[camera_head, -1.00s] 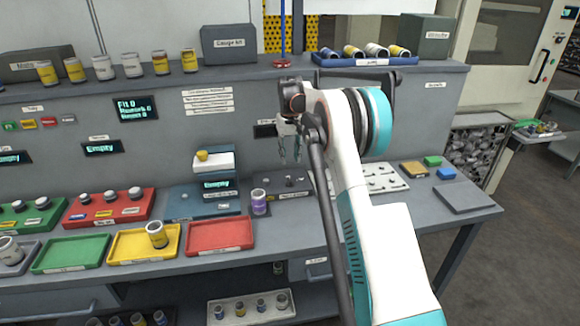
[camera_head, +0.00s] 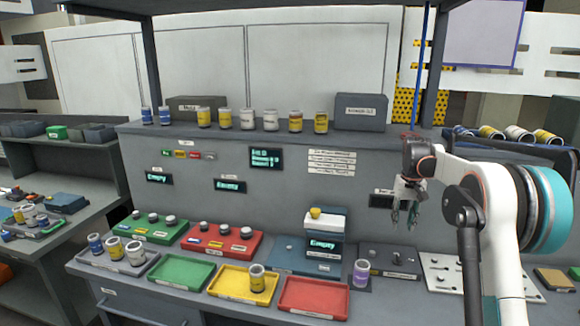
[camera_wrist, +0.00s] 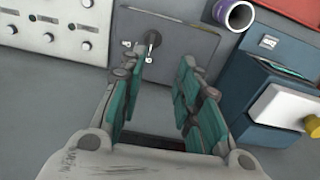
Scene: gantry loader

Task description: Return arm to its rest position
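My gripper (camera_head: 404,219) hangs over the right part of the workbench in the head view, fingers pointing down. In the wrist view my gripper (camera_wrist: 160,100) has its two green-padded fingers apart, with nothing between them. Below it is a dark grey plate (camera_wrist: 185,45) with a small knob-like fitting. A purple-and-white cup (camera_head: 361,273) stands just left of that plate; it also shows at the top of the wrist view (camera_wrist: 234,14).
A blue device with a yellow knob (camera_head: 315,213) stands left of the gripper. Red (camera_head: 314,297), yellow (camera_head: 225,283) and green (camera_head: 183,272) trays line the bench front. A white panel with knobs (camera_head: 440,270) lies below my arm. Several cans stand on the shelf.

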